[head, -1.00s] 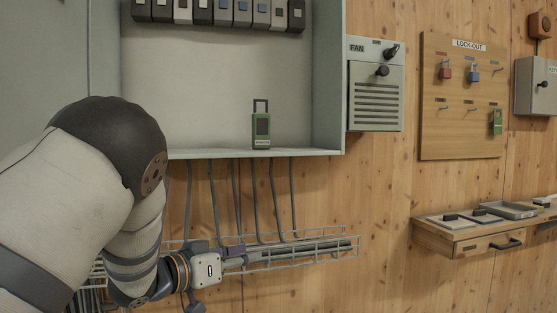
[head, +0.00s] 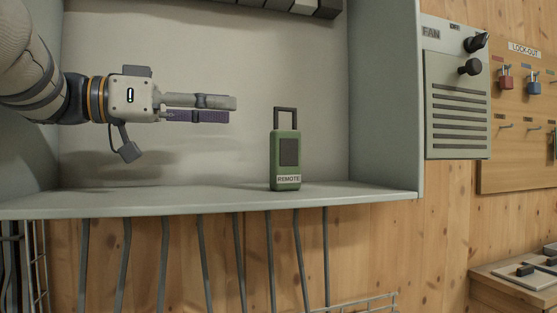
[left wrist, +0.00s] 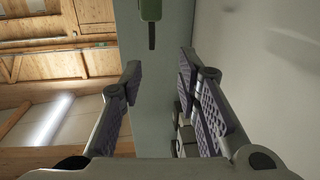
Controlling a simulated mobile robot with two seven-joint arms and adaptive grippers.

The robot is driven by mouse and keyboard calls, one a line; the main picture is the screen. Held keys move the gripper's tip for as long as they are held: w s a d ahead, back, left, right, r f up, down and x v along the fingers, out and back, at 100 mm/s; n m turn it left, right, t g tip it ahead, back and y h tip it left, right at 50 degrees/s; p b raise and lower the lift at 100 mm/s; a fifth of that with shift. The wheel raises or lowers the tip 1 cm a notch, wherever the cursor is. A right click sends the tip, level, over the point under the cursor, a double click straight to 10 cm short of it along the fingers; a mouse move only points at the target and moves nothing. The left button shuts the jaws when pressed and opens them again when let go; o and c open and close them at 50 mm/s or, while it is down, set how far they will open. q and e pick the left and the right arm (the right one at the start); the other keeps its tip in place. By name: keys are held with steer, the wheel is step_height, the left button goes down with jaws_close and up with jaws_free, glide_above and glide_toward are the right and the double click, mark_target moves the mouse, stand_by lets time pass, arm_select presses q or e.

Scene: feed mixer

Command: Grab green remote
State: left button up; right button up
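The green remote (head: 284,160) stands upright on the bottom shelf of the grey cabinet. It has a dark loop handle on top, a dark front panel and a white REMOTE label. My left gripper (head: 234,108) is left of the remote, at about the height of its handle, with its fingers pointing right. A gap shows between the fingertips and the remote. In the left wrist view my gripper (left wrist: 158,65) is open with nothing between its purple pads. The remote (left wrist: 150,10) shows there at the top edge, partly cut off, beyond the fingertips. My right gripper is not in view.
The cabinet floor (head: 220,197) has a front lip, and its right wall (head: 385,100) stands beyond the remote. Dark modules (head: 300,4) hang above. A FAN box (head: 457,95) and a lock-out board (head: 515,175) are to the right. The shelf around the remote is clear.

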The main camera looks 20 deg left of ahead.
mark_target(274, 110)
arm_select(q)
steer(key=x, duration=0.7)
steer(key=s+d+x, duration=0.1)
steer(key=x, duration=0.2)
steer(key=shift+w+d+f, duration=0.15)
steer(key=shift+w+d, duration=0.05)
steer(key=shift+w, duration=0.05)
steer(key=shift+w+d, duration=0.25)
steer(key=shift+w, duration=0.05)
jaws_close()
